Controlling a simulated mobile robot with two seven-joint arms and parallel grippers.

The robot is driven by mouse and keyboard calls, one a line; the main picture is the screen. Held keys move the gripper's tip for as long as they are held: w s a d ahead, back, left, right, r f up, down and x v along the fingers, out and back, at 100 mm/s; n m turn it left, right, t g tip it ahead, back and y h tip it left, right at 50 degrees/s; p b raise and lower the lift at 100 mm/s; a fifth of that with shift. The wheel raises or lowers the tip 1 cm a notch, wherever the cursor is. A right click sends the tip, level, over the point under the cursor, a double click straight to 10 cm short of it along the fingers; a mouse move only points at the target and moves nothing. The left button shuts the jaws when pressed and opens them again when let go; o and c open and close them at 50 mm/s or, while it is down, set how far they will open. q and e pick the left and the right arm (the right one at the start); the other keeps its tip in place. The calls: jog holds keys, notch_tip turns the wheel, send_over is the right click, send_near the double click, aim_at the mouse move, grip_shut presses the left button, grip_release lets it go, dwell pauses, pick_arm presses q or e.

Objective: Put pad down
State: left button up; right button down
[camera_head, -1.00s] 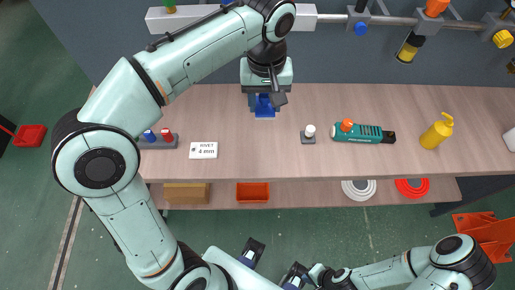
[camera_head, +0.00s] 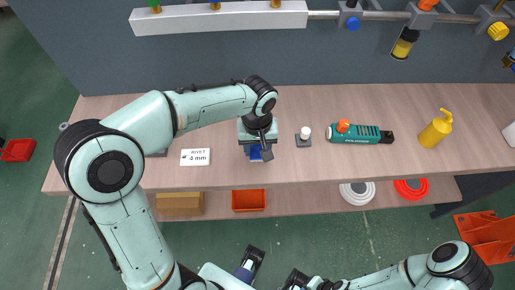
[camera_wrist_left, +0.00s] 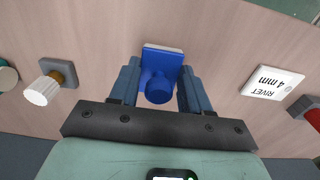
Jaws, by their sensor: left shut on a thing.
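The pad (camera_wrist_left: 162,62) is a blue block with a round knob and a pale edge. My left gripper (camera_wrist_left: 158,92) is shut on it, one finger on each side, in the wrist view. In the head view the left gripper (camera_head: 257,150) is over the wooden bench, between the white rivet sign and a small white-topped knob. Part of the blue pad (camera_head: 257,155) shows below the gripper. Whether the pad touches the bench is hard to tell.
The rivet sign (camera_head: 195,157) lies left of the pad; the white-topped knob (camera_head: 304,136) stands to its right. Farther right are a green tool (camera_head: 361,134) and a yellow bottle (camera_head: 435,129). Bare bench (camera_head: 230,174) lies in front. A lower shelf holds an orange bin (camera_head: 248,200).

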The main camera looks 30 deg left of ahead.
pick_arm(q)
jog(key=shift+f, duration=0.55)
jog(key=shift+f, duration=0.2)
jog(key=o, duration=0.9)
jog(key=shift+o, duration=0.2)
jog(key=shift+r, duration=0.15)
jog(key=shift+r, duration=0.4)
notch_tip(320, 180, up, 11)
jog(key=shift+r+p, duration=0.2)
jog(key=shift+p, duration=0.85)
